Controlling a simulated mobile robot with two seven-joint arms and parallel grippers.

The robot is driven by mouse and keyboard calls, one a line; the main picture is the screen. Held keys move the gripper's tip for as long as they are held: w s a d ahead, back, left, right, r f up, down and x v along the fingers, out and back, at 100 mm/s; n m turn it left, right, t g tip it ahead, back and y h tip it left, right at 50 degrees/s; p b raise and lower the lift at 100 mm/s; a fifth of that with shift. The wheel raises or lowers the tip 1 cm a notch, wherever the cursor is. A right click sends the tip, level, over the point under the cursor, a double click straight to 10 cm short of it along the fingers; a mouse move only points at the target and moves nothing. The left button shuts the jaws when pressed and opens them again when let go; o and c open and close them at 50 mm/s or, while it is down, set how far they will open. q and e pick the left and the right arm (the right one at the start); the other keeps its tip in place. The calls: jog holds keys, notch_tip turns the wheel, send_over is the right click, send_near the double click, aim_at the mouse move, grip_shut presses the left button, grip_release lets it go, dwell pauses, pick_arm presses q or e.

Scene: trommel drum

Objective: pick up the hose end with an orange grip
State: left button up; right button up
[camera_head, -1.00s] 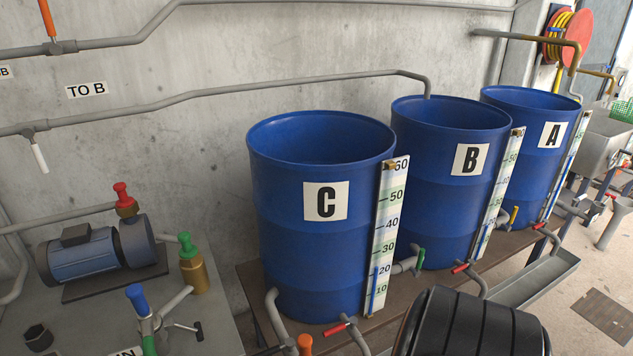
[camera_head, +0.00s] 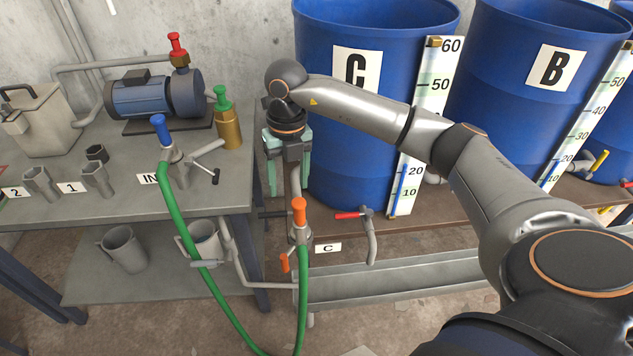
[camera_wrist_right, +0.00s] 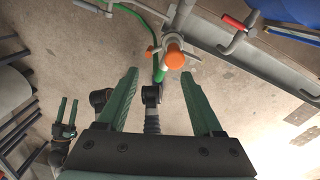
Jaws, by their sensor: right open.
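The hose end with an orange grip (camera_head: 299,210) stands upright on a grey pipe fitting in front of drum C in the head view. The green hose (camera_head: 301,320) hangs from it. In the right wrist view the orange grip (camera_wrist_right: 174,56) shows between and just beyond the fingertips. My right gripper (camera_head: 287,185) points down, above and behind the orange grip in the head view, open and empty. Its teal fingers (camera_wrist_right: 158,74) are spread apart in the wrist view. My left gripper (camera_wrist_right: 68,110) shows small at the left of the wrist view, its fingers apart.
Drum C (camera_head: 330,150) stands close behind my right gripper. A red-handled tap (camera_head: 350,215) and a trough (camera_head: 420,272) lie to the right. A workbench (camera_head: 235,185) with a pump (camera_head: 150,95) and blue-handled fitting (camera_head: 161,130) is at left.

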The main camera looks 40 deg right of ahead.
aim_at(299, 214)
jog(key=shift+d+r+h, duration=0.15)
jog(key=shift+d+h, duration=0.15)
jog(key=shift+d, duration=0.5)
jog(key=shift+s+d+f, duration=0.1)
jog(key=shift+d+f, duration=0.1)
jog(key=shift+f, duration=0.15)
notch_tip(299, 214, down, 6)
jog(key=shift+a+r, duration=0.15)
jog(key=shift+r, duration=0.05)
jog(key=shift+f, duration=3)
jog(key=shift+c, duration=0.4)
grip_shut()
jog(key=shift+r, duration=0.1)
